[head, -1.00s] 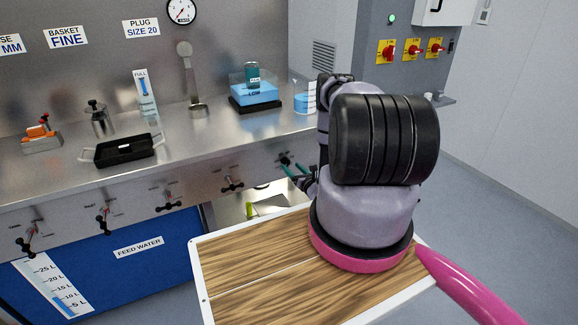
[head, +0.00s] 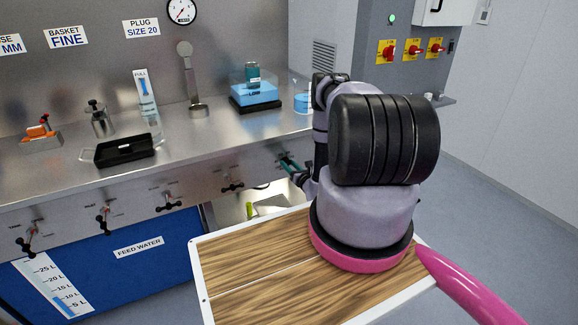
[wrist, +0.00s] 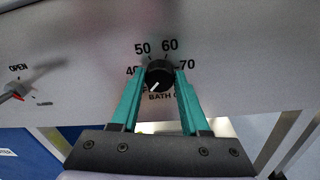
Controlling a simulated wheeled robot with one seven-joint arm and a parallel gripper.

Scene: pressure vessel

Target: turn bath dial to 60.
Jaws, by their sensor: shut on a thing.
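The bath dial (wrist: 159,73) is a small black round knob on the steel front panel, in the middle of the wrist view. Its white pointer mark slants to the lower left, below the 40. The numbers 40, 50, 60 and 70 run around its top; the lettering below it is partly hidden. My gripper (wrist: 160,79) has its two teal fingers on either side of the knob, shut on it. In the head view my gripper (head: 286,162) reaches the panel just under the counter edge, and the dial cannot be made out there.
More black valve handles (head: 168,201) line the panel. The steel counter (head: 75,180) above holds a black tray (head: 125,150) and a blue bath (head: 254,92). A wooden board (head: 250,255) lies in front.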

